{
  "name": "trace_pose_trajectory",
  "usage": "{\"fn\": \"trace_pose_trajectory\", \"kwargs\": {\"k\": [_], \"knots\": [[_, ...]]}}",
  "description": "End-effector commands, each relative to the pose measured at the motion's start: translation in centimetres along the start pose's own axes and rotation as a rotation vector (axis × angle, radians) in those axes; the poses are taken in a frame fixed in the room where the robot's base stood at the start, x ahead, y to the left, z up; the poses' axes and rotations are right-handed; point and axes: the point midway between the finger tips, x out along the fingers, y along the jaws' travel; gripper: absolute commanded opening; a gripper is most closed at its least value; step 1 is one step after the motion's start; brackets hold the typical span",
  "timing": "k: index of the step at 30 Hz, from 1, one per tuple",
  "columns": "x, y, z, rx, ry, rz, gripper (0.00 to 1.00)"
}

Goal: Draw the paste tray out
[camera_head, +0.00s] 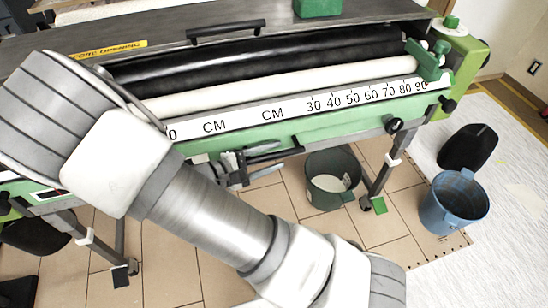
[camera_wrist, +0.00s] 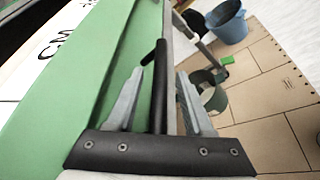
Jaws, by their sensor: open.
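The paste machine's long green front (camera_head: 310,128) runs below the white centimetre scale. I cannot tell the paste tray's edges from this front. A black bar handle (camera_wrist: 159,100) stands out along the green front in the wrist view. My gripper (camera_wrist: 161,78) is open, with one grey finger on each side of the handle. I cannot tell whether either finger touches it. In the head view my gripper (camera_head: 258,164) is below the green front, partly hidden by my arm.
A dark green bucket (camera_head: 331,188) stands on the floor beside the machine's right leg (camera_head: 382,172). A blue bucket (camera_head: 459,205) stands farther right. A black roller and a white roller (camera_head: 290,86) lie above the scale. The tiled floor (camera_head: 310,222) in front is mostly clear.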

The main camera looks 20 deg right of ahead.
Motion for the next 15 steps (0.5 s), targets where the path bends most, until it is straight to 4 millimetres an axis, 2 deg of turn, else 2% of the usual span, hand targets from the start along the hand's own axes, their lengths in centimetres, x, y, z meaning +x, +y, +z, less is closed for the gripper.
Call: {"fn": "trace_pose_trajectory", "kwargs": {"k": [3,11,15], "knots": [[0.61,-0.06,0.02,0.000,-0.001,-0.001,0.52],[0.69,-0.01,0.04,-0.001,0.000,-0.001,0.52],[0.68,-0.01,0.04,-0.001,0.000,-0.001,0.28]]}}
